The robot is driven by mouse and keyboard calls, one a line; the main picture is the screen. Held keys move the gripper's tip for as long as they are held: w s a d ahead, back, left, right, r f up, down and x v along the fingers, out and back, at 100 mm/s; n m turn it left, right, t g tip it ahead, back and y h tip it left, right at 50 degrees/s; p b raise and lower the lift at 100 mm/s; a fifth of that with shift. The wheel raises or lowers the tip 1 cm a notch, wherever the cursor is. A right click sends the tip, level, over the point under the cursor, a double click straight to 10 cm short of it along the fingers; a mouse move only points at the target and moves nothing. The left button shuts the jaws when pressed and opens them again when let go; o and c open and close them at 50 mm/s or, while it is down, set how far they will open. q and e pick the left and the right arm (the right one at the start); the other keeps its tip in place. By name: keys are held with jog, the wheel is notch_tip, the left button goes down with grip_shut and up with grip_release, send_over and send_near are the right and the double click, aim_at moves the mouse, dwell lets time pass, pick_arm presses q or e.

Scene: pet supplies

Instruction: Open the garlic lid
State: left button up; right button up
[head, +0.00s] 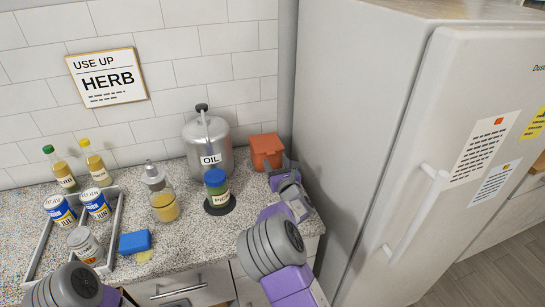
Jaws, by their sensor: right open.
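A square orange-red container (266,152) with a lid on top stands at the back right of the counter, by the wall. I read no garlic label on it, so I cannot tell for certain that it is the garlic container. Its lid looks closed. My right gripper (279,170) is open and empty just in front of and to the right of this container. I cannot tell whether it touches it. My left arm shows only at the bottom left edge, and its gripper is out of view.
A metal OIL can (210,148) stands left of the container. A blue-lidded jar (217,188) sits on a dark disc, beside a glass dispenser (160,195). A blue sponge (135,242) and a tray (46,240) with several cans are left. The fridge (390,140) bounds the right.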

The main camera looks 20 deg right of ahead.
aim_at(272, 154)
jog(key=shift+w+a, duration=0.1)
jog(key=shift+w, duration=1.9)
grip_shut()
